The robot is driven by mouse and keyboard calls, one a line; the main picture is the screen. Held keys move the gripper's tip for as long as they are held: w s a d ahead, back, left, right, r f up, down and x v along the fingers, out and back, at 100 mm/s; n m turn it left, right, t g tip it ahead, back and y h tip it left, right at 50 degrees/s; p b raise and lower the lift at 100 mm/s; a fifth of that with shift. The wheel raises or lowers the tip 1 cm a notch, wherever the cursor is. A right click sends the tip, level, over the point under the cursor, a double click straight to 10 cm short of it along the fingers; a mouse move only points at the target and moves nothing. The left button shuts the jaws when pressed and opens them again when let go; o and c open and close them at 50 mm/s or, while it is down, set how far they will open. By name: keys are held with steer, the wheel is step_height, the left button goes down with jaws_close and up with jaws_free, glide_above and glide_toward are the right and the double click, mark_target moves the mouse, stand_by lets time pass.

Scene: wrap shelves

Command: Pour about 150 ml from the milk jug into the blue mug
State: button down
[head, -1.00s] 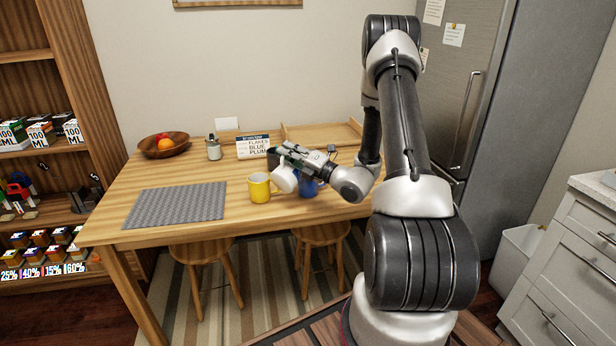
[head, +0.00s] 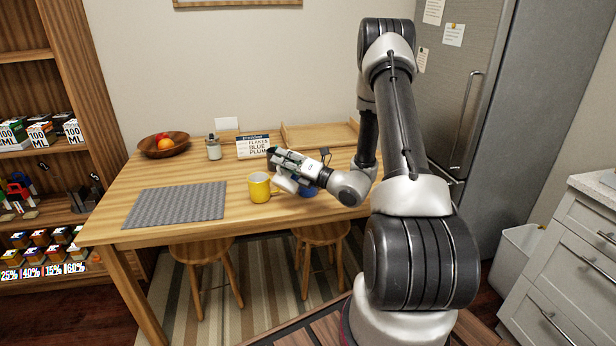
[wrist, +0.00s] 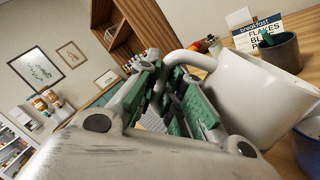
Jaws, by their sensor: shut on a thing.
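The white milk jug (head: 284,182) is held tilted over the right part of the wooden table, partly hidden by my gripper (head: 284,165). In the wrist view the jug (wrist: 250,105) fills the right side, and my gripper's green-padded fingers (wrist: 178,100) are shut on its handle. Part of a blue surface, likely this mug, shows at the wrist view's right edge (wrist: 308,148). No milk stream can be made out.
A yellow mug (head: 259,188) stands close left of the jug. A breakfast card (head: 253,147) and a dark cup (wrist: 280,50) are behind. A grey mat (head: 175,204) lies left, a fruit bowl (head: 163,146) behind it, and a wooden tray (head: 320,135) at the back.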

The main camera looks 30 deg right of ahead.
steer(key=shift+f, duration=0.35)
steer(key=shift+a+f+n, duration=0.25)
steer(key=shift+f+n, duration=0.1)
steer(key=shift+n, duration=0.35)
stand_by(1.0)
steer(key=shift+s+a+f+n+g, duration=0.1)
steer(key=shift+s+a+n+g, duration=0.1)
steer(key=shift+a+n+g, duration=0.35)
steer(key=s+a+f+n+g+b, duration=0.1)
steer(key=s+a+f+n, duration=0.1)
steer(key=a+f+n, duration=0.3)
steer(key=shift+s+a+f+n+b, duration=0.2)
steer(key=shift+f+n+b, duration=0.2)
steer(key=shift+f+n, duration=1.65)
steer(key=shift+d+f+m, duration=0.1)
steer(key=shift+m, duration=0.2)
